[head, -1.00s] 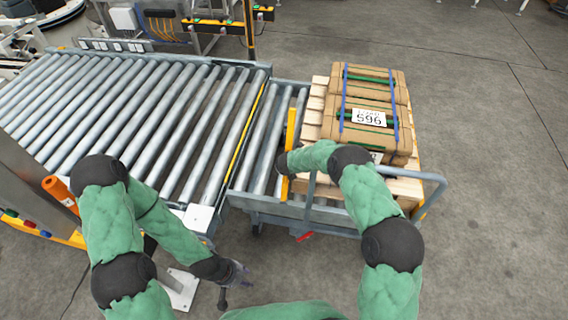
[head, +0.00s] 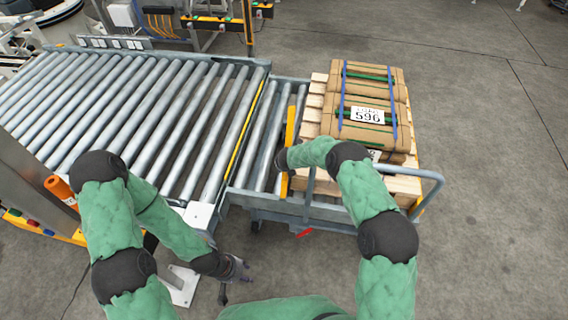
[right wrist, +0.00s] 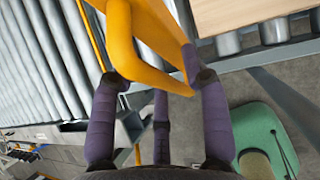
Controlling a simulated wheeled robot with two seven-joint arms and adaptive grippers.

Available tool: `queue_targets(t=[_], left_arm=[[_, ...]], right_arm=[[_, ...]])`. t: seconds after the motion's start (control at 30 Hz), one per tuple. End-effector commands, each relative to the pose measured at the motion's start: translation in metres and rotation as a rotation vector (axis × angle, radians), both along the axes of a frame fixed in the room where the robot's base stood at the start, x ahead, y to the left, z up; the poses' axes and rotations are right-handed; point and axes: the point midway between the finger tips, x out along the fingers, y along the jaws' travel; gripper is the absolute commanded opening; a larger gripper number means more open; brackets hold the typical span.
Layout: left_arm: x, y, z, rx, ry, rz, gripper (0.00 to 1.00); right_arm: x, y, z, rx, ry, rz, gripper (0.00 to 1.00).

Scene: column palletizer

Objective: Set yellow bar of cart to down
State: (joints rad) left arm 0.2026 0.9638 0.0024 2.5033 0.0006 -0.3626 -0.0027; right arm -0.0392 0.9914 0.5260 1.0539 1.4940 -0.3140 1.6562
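The yellow bar (head: 290,130) runs along the side of the cart (head: 265,207), between the cart's bare rollers and the pallet. My right gripper is at the bar's near end, mostly hidden behind my forearm in the head view. In the right wrist view the purple fingers of my right gripper (right wrist: 158,65) stand on both sides of the bent yellow bar (right wrist: 150,35). I cannot tell whether they press on it. My left gripper (head: 236,282) is open and empty, low in front of the conveyor.
A wooden pallet (head: 316,103) with strapped brown boxes (head: 372,88) stands on the cart's right part. The cart has a grey handle rail (head: 432,182) and a red pedal (head: 304,233). A roller conveyor (head: 120,110) adjoins on the left. Floor at right is free.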

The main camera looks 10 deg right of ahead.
Motion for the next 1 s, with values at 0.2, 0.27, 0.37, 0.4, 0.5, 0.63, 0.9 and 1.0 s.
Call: queue_targets(t=[0.2, 0.27, 0.37, 0.4, 0.5, 0.63, 0.9, 1.0], left_arm=[[0.000, 0.000, 0.000, 0.000, 0.000, 0.000, 0.40], [0.000, 0.000, 0.000, 0.000, 0.000, 0.000, 0.40], [0.000, 0.000, 0.000, 0.000, 0.000, 0.000, 0.40], [0.000, 0.000, 0.000, 0.000, 0.000, 0.000, 0.40], [0.000, 0.000, 0.000, 0.000, 0.000, 0.000, 0.40], [0.000, 0.000, 0.000, 0.000, 0.000, 0.000, 0.40], [0.000, 0.000, 0.000, 0.000, 0.000, 0.000, 0.40], [0.000, 0.000, 0.000, 0.000, 0.000, 0.000, 0.40]], right_arm=[[-0.001, 0.000, 0.001, 0.000, 0.001, 0.000, 0.46], [-0.002, 0.000, 0.004, 0.000, 0.001, 0.000, 0.46], [-0.006, 0.000, 0.011, 0.000, -0.001, -0.001, 0.46], [-0.008, 0.000, 0.014, -0.001, 0.000, 0.001, 0.46], [-0.015, 0.000, 0.025, 0.000, -0.001, 0.000, 0.46], [-0.024, 0.000, 0.039, 0.001, -0.001, 0.000, 0.46], [-0.045, 0.000, 0.071, 0.001, -0.001, 0.000, 0.46], [-0.052, 0.000, 0.081, 0.000, -0.001, 0.000, 0.46]])
